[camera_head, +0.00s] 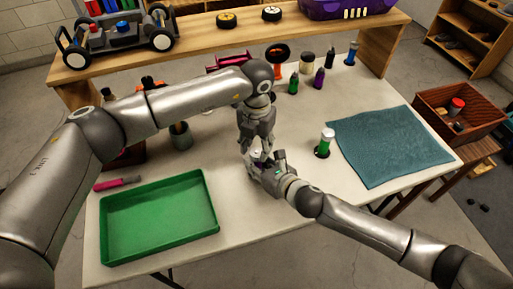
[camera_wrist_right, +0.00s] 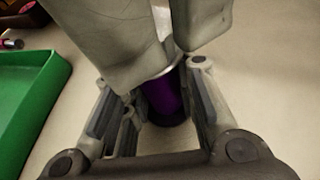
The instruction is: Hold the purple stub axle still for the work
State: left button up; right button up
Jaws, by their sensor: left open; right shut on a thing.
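The purple stub axle (camera_wrist_right: 166,98) stands between the fingers of my right gripper (camera_wrist_right: 155,125) in the right wrist view, with a pale metallic rim at its top. My right gripper (camera_head: 262,168) is shut on it, low over the table's middle. My left gripper (camera_head: 255,148) is open and comes down from above, right over the axle. Its grey fingers fill the top of the right wrist view (camera_wrist_right: 120,40) and cover much of the axle's upper end. In the head view the grippers hide the axle. Whether the left fingers touch it, I cannot tell.
A green tray (camera_head: 160,262) lies at the front left, beside a pink-handled tool (camera_head: 118,184). A green-and-white bottle (camera_head: 325,143) stands right of the grippers, before a teal mat (camera_head: 390,145). Several small bottles stand at the back. A car chassis (camera_head: 118,42) sits on the rear shelf.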

aim_at(256, 151)
pick_arm(q)
jog(key=shift+f, duration=0.8)
jog(key=c, duration=0.8)
jog(key=shift+o, duration=0.2)
jog(key=shift+m, duration=0.9)
jog(key=o, duration=0.8)
jog(key=shift+c, duration=0.2)
jog(key=shift+r, duration=0.1)
notch_tip(256, 151, up, 12)
